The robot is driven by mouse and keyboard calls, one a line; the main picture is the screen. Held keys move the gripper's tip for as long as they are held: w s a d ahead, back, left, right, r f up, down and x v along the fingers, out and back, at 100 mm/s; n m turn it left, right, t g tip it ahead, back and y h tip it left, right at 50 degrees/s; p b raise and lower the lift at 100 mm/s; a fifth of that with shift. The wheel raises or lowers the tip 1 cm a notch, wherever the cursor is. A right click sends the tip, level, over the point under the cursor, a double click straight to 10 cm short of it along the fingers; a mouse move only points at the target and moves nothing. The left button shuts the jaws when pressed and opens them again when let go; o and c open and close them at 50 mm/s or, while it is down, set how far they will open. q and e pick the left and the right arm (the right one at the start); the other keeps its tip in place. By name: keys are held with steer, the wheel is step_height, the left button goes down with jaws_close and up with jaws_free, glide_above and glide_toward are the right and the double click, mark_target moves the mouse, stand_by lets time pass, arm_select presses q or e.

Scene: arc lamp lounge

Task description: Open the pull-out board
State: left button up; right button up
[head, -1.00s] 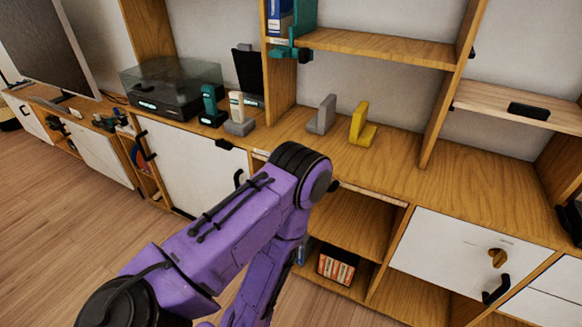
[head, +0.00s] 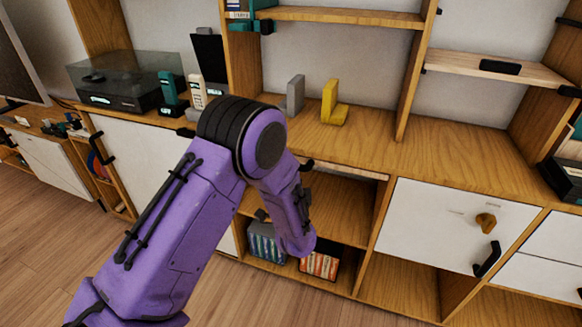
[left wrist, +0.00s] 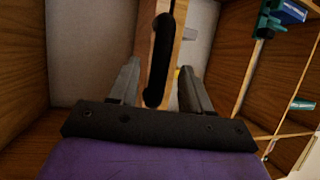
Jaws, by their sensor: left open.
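The pull-out board (head: 348,171) shows in the head view as a thin pale wood edge just under the counter top, partly hidden by my arm. A dark handle (head: 307,164) is on its front. In the left wrist view a wood board edge (left wrist: 179,35) runs upright with a long black handle (left wrist: 160,62) on it. My left gripper (left wrist: 157,72) is open, with one finger on each side of this handle; I see gaps between the fingers and the handle. In the head view the gripper is hidden behind my purple arm. My right gripper is not in view.
The counter (head: 420,170) holds a grey bookend (head: 295,96) and a yellow bookend (head: 331,105). A drawer front (head: 445,225) with a black handle is on the right. Another board with a black handle (head: 499,67) is higher up. Books (head: 319,264) stand in the low shelf.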

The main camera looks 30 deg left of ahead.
arm_select(q)
steer(key=x, duration=0.3)
steer(key=shift+w+a, duration=0.15)
